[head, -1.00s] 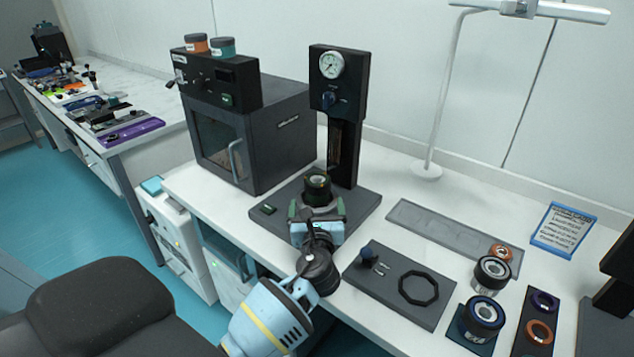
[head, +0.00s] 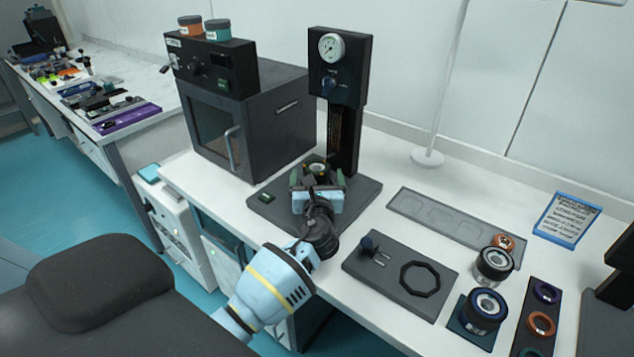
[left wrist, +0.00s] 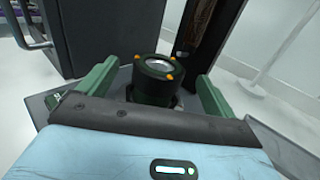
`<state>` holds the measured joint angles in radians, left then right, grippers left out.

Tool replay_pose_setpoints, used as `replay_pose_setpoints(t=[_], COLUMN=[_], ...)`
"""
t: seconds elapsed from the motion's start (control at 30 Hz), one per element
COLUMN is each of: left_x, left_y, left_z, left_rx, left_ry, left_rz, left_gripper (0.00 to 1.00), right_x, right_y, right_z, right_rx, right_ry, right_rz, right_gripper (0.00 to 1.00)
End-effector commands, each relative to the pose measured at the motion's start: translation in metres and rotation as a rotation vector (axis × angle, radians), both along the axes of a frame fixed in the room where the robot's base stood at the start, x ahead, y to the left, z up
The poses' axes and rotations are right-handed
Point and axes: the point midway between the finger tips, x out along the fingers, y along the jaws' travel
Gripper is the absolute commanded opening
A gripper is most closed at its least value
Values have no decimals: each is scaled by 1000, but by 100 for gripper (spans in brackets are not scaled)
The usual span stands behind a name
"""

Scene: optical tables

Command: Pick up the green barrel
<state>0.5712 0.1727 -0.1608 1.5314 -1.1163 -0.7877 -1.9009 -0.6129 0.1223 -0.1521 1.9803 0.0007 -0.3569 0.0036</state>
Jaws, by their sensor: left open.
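The green barrel (head: 318,168) is a dark green, nearly black cylinder with orange dots around its top rim and a pale lens-like centre. It stands upright on the base of the black press. My left gripper (head: 318,178) is open, with one green finger on each side of the barrel. In the left wrist view the barrel (left wrist: 153,84) sits between the two spread fingers, with gaps showing on both sides. My right gripper is not in view.
The press column with a gauge (head: 332,48) rises just behind the barrel. A dark oven-like box (head: 270,125) stands to the left. At right are a grey plate (head: 388,290), a long tray (head: 420,215), and two dark-rimmed cylinders (head: 494,265). A chair (head: 100,290) is in front.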

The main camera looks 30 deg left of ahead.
Motion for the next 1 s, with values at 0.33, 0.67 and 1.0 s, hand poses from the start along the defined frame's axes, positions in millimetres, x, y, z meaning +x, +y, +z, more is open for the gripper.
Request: replay_pose_setpoints(t=[0.33, 0.67, 1.0], left_x=[34, 35, 35], left_y=[24, 25, 24], left_z=[0, 1, 1], left_rx=[0, 1, 1], left_ry=[0, -1, -1], left_rz=[1, 0, 0], left_gripper=[91, 82, 39], right_x=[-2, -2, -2], right_y=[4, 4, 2], right_z=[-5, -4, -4], right_rx=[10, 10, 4], right_ry=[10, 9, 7], right_rz=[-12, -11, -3], right_gripper=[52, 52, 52])
